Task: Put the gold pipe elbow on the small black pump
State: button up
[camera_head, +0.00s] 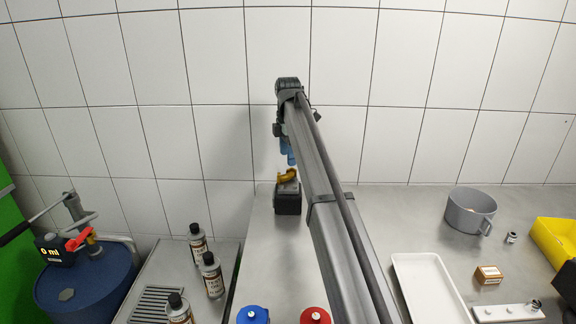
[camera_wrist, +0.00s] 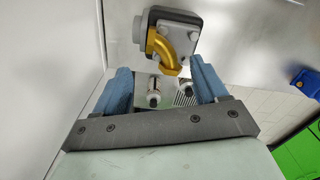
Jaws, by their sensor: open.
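The small black pump (camera_head: 288,201) stands on the metal bench near the back wall; in the wrist view its dark body with a grey top (camera_wrist: 190,32) shows at the upper middle. The gold pipe elbow (camera_head: 288,176) is on top of the pump. In the wrist view the curved elbow (camera_wrist: 166,48) lies across the pump's top with one end toward my gripper. I cannot tell how firmly it sits. My gripper (camera_head: 288,156) is just above the elbow. Its blue fingers are apart and empty, with the elbow beyond the gap between the fingertips (camera_wrist: 158,68).
A blue barrel (camera_head: 85,290) with a meter and several bottles (camera_head: 212,277) stand at left. Blue (camera_head: 252,315) and red (camera_head: 315,315) caps are in front.

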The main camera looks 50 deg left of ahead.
aim_at(289, 172)
jog(key=shift+r, duration=2.65)
